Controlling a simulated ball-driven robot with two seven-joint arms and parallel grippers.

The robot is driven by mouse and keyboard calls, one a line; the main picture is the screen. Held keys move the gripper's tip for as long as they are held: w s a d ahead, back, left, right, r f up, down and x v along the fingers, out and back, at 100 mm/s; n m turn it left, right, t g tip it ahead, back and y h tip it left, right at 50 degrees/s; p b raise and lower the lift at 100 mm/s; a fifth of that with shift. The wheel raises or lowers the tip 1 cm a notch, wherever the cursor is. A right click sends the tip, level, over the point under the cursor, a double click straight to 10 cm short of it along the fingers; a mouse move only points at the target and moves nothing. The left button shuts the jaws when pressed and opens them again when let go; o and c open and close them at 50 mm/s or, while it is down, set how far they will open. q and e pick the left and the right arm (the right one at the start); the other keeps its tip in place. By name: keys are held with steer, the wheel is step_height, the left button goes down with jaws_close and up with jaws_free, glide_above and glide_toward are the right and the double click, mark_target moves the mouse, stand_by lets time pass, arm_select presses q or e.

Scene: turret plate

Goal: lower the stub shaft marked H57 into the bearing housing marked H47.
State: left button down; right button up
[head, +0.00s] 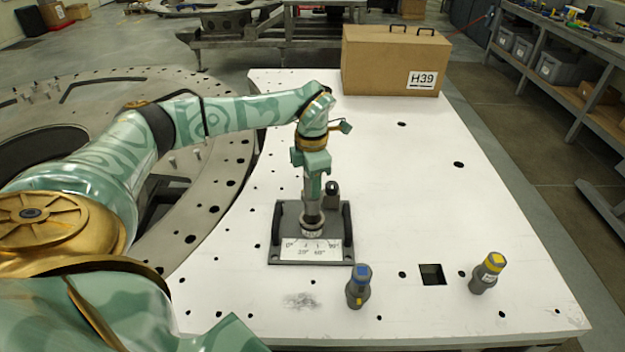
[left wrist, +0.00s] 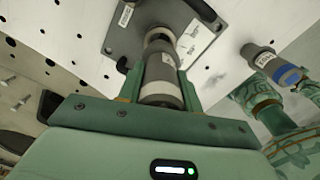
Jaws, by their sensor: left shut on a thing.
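The bearing housing is a dark grey plate (head: 275,232) with two raised side handles, a round collar in the middle and a white angle scale on its near edge. It also shows at the top of the left wrist view (left wrist: 120,40). My left gripper (head: 312,200) points down over the collar and is shut on a grey stub shaft with a white label band (left wrist: 160,70). The shaft stands roughly upright, its lower end at the collar; I cannot tell how far it is inside. The marks H57 and H47 are not legible. My right gripper is not in view.
A blue-banded shaft (head: 359,287) and a yellow-topped one (head: 488,272) stand on the white table (head: 420,190). A dark grey piece (head: 331,194) is close behind my gripper. A square hole (head: 432,274) lies between the two shafts. A cardboard box marked H39 (head: 385,62) stands at the back.

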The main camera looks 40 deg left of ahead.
mark_target(312, 202)
arm_select(q)
steer(key=shift+f+b, duration=0.6)
steer(key=shift+f, duration=0.15)
steer(key=shift+f+b, duration=0.9)
steer(key=shift+f, duration=1.95)
steer(key=c, duration=0.9)
jaws_free()
step_height(312, 202, up, 16)
steer(key=shift+r+p, duration=0.15)
steer(key=shift+p, duration=0.7)
